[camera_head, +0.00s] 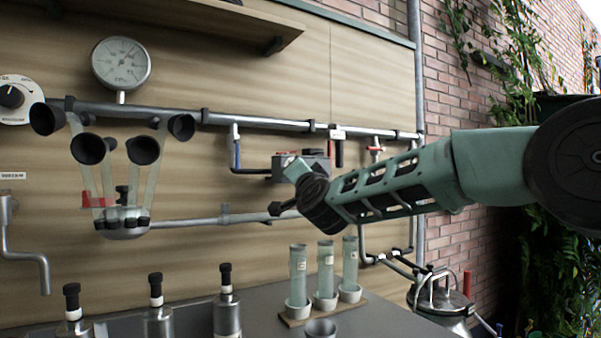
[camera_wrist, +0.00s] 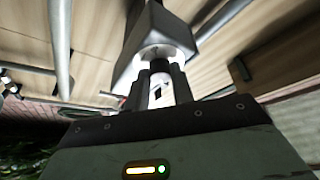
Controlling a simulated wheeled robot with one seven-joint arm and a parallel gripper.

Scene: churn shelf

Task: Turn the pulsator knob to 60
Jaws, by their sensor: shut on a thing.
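In the wrist view, a grey box (camera_wrist: 150,28) on the wall carries a round white face with a small knob (camera_wrist: 157,66) in front of it. My gripper (camera_wrist: 160,86) is shut on this knob, with one dark finger on each side. The knob's pointer and scale numbers cannot be read. In the head view, the grey box (camera_head: 317,166) sits on the wall below the upper pipe. My gripper (camera_head: 290,168) reaches it from the right and hides the knob.
A round gauge (camera_head: 121,64) and a white dial with a black knob (camera_head: 12,97) are on the left wall. A milking cluster (camera_head: 122,222) hangs below the pipe. Tubes in a rack (camera_head: 295,312) and bottles (camera_head: 227,312) stand on the counter below my arm.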

